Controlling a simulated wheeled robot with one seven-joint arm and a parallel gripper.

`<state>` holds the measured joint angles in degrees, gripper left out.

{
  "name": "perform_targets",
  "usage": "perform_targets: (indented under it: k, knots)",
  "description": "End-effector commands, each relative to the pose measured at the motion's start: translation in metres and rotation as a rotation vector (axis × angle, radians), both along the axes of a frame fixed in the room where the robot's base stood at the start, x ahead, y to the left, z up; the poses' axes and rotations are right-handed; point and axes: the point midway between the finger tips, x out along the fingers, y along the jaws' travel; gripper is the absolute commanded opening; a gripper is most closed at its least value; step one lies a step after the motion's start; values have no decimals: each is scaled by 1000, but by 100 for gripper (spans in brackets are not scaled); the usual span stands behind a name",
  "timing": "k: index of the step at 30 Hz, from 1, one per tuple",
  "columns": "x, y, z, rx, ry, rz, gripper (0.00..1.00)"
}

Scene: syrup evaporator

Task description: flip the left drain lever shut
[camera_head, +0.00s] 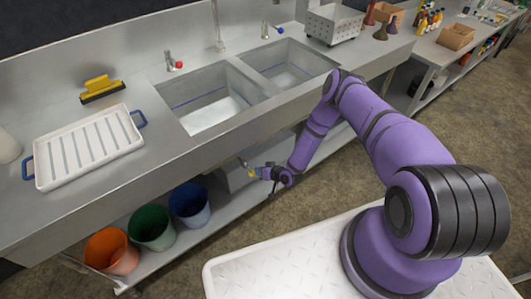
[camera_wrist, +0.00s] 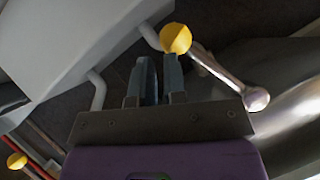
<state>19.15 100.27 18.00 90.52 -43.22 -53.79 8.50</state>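A drain lever (camera_wrist: 216,68), a metal rod with a yellow ball knob (camera_wrist: 175,38), slants across the wrist view. Its lower right end has a rounded metal joint (camera_wrist: 257,98). My gripper (camera_wrist: 160,72) has its two fingers close together, with nothing seen between them. The knob appears just beyond the right fingertip; I cannot tell whether they touch. In the head view, my gripper (camera_head: 256,173) is low in front of the counter, under the sinks, beside a small yellow spot at the lever. The lever's full shape is too small to tell there.
The counter holds a left sink (camera_head: 213,108) and a right sink (camera_head: 288,64). A white tray (camera_head: 85,148) with blue handles is at left. Orange (camera_head: 111,252), green (camera_head: 151,228) and blue (camera_head: 189,204) buckets stand on the lower shelf. Another yellow knob (camera_wrist: 17,160) shows lower left in the wrist view.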

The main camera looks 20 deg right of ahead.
Motion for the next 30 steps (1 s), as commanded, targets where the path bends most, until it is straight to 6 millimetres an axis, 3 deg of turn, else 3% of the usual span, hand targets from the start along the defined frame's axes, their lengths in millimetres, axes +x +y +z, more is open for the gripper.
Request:
perform_targets:
  k: [15, 30]
  knots:
    - [-8, 26, -20, -4, 0, -4, 0]
    - [-10, 32, -22, -3, 1, -4, 0]
